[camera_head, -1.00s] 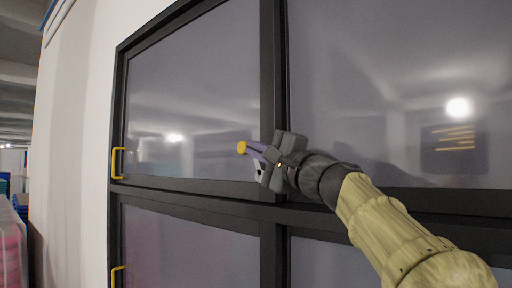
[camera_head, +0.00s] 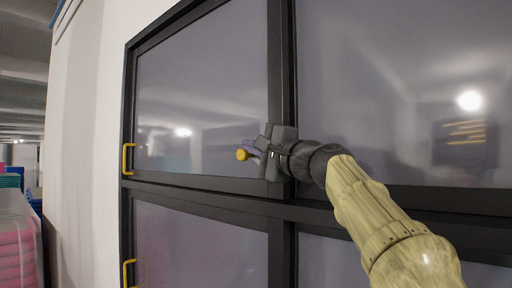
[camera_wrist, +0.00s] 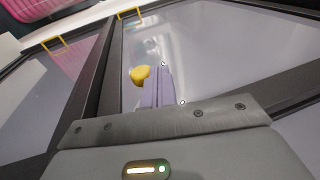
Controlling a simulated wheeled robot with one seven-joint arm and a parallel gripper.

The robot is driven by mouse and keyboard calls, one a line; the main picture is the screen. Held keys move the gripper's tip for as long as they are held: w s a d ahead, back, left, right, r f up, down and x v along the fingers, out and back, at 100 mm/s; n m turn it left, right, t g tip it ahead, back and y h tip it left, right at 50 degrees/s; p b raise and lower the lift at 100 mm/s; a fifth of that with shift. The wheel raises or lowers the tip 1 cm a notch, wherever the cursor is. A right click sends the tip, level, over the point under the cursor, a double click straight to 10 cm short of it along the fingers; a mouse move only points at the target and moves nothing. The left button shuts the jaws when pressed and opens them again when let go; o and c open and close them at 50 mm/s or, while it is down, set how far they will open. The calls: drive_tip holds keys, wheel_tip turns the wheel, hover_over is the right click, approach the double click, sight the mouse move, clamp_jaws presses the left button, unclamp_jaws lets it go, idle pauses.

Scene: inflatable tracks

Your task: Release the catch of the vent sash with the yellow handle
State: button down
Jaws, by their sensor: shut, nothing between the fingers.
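The black-framed upper left sash (camera_head: 205,184) appears closed. It has a yellow handle (camera_head: 128,159) at its lower left, which also shows at the top of the wrist view (camera_wrist: 128,13). My gripper (camera_head: 255,152) is in front of this sash's lower right corner, well away from that handle. Its lavender fingers (camera_wrist: 158,90) are shut. A yellow rounded knob (camera_head: 242,155) is at the fingertips; in the wrist view the knob (camera_wrist: 140,74) is just left of them. I cannot tell whether it is touched or what it is fixed to. No separate catch is clearly visible.
A lower left sash has its own yellow handle (camera_head: 129,273), also in the wrist view (camera_wrist: 53,43). A large pane (camera_head: 390,90) fills the right. A white wall (camera_head: 85,150) stands left. Pink and blue stacked mats (camera_head: 15,235) lie beyond it.

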drive_tip(key=shift+w+a+f+b, duration=0.55)
drive_tip(key=shift+w+a+f, duration=0.1)
drive_tip(key=shift+w+a, duration=0.15)
drive_tip(key=shift+a+f, duration=0.1)
drive_tip(key=shift+a, duration=0.05)
idle(0.6)
idle(0.8)
drive_tip(key=shift+r, duration=0.35)
drive_tip(key=s+d+r+p, duration=0.2)
drive_tip(key=s+d+r, duration=0.4)
drive_tip(key=s+r, duration=0.2)
drive_tip(key=shift+d+r, duration=0.25)
drive_tip(key=shift+d, duration=0.1)
drive_tip(key=shift+a, duration=0.1)
